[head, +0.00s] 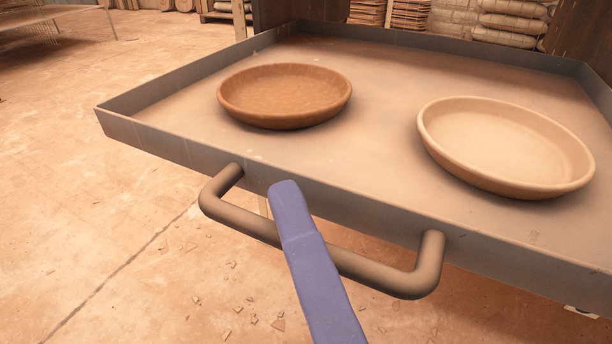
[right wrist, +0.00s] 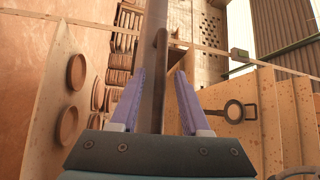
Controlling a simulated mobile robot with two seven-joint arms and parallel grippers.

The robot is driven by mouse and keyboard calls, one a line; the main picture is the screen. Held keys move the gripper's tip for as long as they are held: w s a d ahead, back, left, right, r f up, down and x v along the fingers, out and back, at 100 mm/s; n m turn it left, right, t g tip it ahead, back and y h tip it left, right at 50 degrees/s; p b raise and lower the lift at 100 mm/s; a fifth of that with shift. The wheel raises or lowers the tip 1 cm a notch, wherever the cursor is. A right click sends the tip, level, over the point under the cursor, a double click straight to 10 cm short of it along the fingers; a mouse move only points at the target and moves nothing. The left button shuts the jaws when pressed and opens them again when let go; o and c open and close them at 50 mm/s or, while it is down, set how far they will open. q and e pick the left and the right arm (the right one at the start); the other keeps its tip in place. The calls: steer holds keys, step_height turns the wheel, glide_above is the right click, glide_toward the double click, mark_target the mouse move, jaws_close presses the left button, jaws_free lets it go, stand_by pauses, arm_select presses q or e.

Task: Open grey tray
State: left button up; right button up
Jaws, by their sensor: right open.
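The grey tray (head: 160,143) fills much of the head view, a shallow metal tray with low walls. A bar handle (head: 375,272) stands out from its front wall; it also shows in the right wrist view (right wrist: 160,80). My right gripper (head: 287,200) is at the middle of the handle, one blue-purple finger crossing over the bar and its tip close to the front wall. In the right wrist view my right gripper (right wrist: 160,72) has its fingers apart, with the handle between them; I cannot tell whether either finger touches it. My left gripper is not in view.
A brown clay dish (head: 285,95) and a paler dish (head: 505,148) rest on the tray. Stacked sacks (head: 512,22) stand behind it. A dark ring-ended fitting (right wrist: 235,111) shows at the right of the wrist view. The floor (head: 60,220) at left is open, with small shards.

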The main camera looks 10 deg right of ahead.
steer(key=p+v, duration=0.1)
steer(key=v, duration=0.8)
steer(key=w+r+n+g+y+p, duration=0.1)
steer(key=w+r+n+g+p, duration=0.2)
steer(key=r+p, duration=0.55)
steer(key=w+a+r+n+g+y+p, duration=0.1)
steer(key=r+n+g+p, duration=0.1)
steer(key=r+n+p, duration=0.6)
steer(key=w+r+n+g+y+p, duration=0.1)
steer(key=w+r+g+p, duration=0.15)
steer(key=r+p, duration=0.65)
steer(key=s+d+r+n+g+h+p, duration=0.2)
steer(key=s+d+r+g+h+p, duration=0.15)
steer(key=d+r+p, duration=0.8)
steer(key=s+d+r+n+g+h+p, duration=0.3)
steer(key=r+p, duration=0.6)
steer(key=p, duration=0.8)
step_height(320, 180, up, 36)
steer(key=m+g+p, duration=0.1)
steer(key=p, duration=3.5)
steer(key=shift+d+f+g, duration=0.25)
steer(key=shift+d+g, duration=0.05)
steer(key=shift+d, duration=0.2)
